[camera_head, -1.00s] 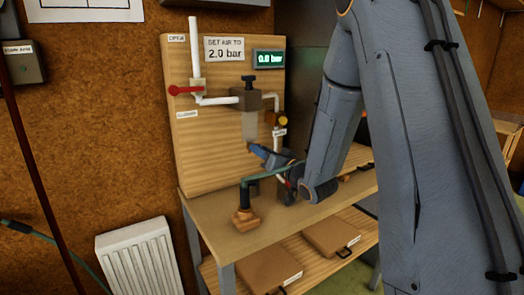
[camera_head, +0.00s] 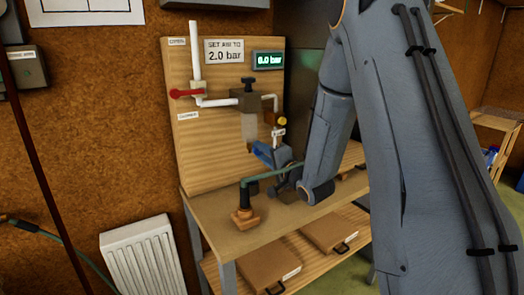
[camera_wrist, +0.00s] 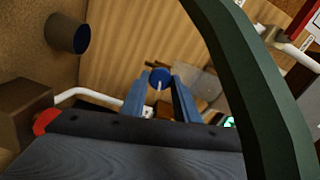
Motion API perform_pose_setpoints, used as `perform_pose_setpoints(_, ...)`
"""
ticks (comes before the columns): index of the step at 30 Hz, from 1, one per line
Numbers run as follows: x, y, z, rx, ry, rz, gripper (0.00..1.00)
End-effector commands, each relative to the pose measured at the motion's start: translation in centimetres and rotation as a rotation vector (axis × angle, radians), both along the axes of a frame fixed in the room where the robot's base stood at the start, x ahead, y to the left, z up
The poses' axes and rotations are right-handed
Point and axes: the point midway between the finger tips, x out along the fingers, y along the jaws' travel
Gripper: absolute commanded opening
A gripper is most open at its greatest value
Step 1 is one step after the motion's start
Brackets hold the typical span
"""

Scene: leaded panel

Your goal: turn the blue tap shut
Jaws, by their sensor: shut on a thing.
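The blue tap (camera_wrist: 160,76) shows as a small round blue part between the fingertips in the wrist view. My gripper (camera_wrist: 160,84) has its two blue fingers shut on it, one on each side. In the head view my gripper (camera_head: 252,148) reaches in from the right, just below the clear bowl (camera_head: 249,128) on the wooden panel (camera_head: 205,160). The tap itself is hidden or too small to make out there.
A green bent pipe (camera_head: 262,176) rises from a wooden block (camera_head: 245,218) close beside my gripper and arcs across the wrist view (camera_wrist: 245,75). The red lever (camera_head: 186,94), white pipe (camera_head: 195,50) and yellow knob (camera_head: 282,122) are on the panel. A radiator (camera_head: 140,258) stands left.

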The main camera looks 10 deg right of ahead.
Motion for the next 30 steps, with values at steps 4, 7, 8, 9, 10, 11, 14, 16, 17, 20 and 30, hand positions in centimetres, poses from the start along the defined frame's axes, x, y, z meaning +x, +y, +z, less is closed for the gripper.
perform_pose_setpoints(4,0.03,-0.06,0.08,0.085,0.026,-0.002,0.06)
perform_pose_setpoints(7,0.02,-0.07,0.04,0.13,0.041,-0.002,0.06)
perform_pose_setpoints(8,0.02,-0.07,0.03,0.14,0.044,-0.002,0.06)
perform_pose_setpoints(9,0.03,-0.07,0.02,0.154,0.048,-0.002,0.06)
perform_pose_setpoints(10,0.03,-0.06,0.01,0.162,0.051,-0.002,0.06)
perform_pose_setpoints(11,0.03,-0.07,0.01,0.169,0.053,-0.002,0.06)
perform_pose_setpoints(14,0.04,-0.08,-0.01,0.188,0.06,-0.002,0.06)
perform_pose_setpoints(16,0.03,-0.07,-0.02,0.195,0.062,-0.002,0.06)
perform_pose_setpoints(17,0.03,-0.07,-0.02,0.197,0.063,-0.002,0.06)
perform_pose_setpoints(20,0.03,-0.07,-0.03,0.202,0.064,-0.002,0.06)
perform_pose_setpoints(30,0.04,-0.08,-0.04,0.201,0.064,-0.002,0.35)
